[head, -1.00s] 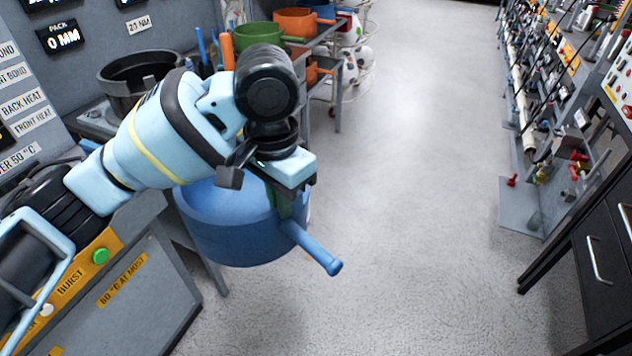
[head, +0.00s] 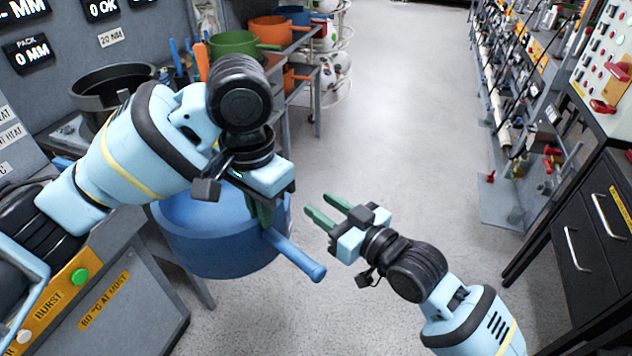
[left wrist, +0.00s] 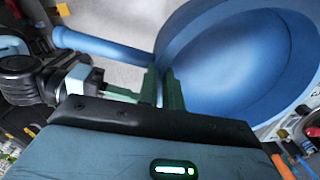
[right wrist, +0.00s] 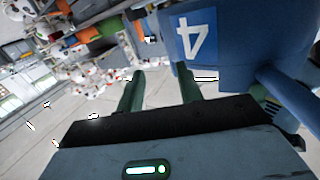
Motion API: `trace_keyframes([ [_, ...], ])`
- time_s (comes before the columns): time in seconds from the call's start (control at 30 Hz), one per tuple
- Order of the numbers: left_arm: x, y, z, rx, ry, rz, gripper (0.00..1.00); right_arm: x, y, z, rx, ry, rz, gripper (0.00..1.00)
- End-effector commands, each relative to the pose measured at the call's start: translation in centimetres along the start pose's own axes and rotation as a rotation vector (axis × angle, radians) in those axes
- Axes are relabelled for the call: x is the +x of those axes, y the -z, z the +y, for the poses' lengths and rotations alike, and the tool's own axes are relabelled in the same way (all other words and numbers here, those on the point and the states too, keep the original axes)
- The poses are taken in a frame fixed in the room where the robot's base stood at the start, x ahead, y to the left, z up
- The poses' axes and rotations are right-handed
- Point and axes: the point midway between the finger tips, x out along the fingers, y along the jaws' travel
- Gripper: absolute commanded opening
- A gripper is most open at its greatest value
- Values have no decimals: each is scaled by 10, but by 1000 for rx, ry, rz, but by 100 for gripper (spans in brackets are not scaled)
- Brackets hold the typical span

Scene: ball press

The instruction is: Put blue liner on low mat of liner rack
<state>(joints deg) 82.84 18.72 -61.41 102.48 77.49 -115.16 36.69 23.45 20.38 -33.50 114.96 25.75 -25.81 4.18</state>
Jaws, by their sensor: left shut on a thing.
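The blue liner (head: 215,240) is a round blue bowl with a straight handle (head: 295,258), hanging in the air beside the machine in the head view. My left gripper (head: 262,218) is shut on it where the handle meets the bowl. The left wrist view shows the bowl's hollow inside (left wrist: 235,65) right of the fingers and the handle to the left. My right gripper (head: 325,218) is open and empty, just right of the handle. The right wrist view shows its fingers (right wrist: 160,90) apart, with the liner's outer wall, marked 4, (right wrist: 205,40) close by. No liner rack mat is clearly identifiable.
A rack (head: 300,45) behind holds green and orange liners, with a blue one at the top. A ball stand (head: 330,70) is beyond it. The press machine stands left, a bench with drawers (head: 600,235) right. The floor aisle (head: 410,110) between is clear.

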Motion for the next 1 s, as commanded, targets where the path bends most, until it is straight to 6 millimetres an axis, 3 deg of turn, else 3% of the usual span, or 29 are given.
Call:
trace_keyframes([
  [0.1, -1, 0, 0, 0, 2, 3, 0, 10, 29, -5, -36, 43, 29, 36],
  [0.3, -1, 0, 0, 0, 2, 2, 0, 16, 52, -10, -62, 82, 46, 36],
  [0.67, -1, 0, 0, 0, 2, 2, 0, 23, 56, -12, -66, 87, 50, 36],
  [1.0, -1, 0, 0, 0, 2, 2, 0, 73, 59, -16, -65, 87, 50, 36],
])
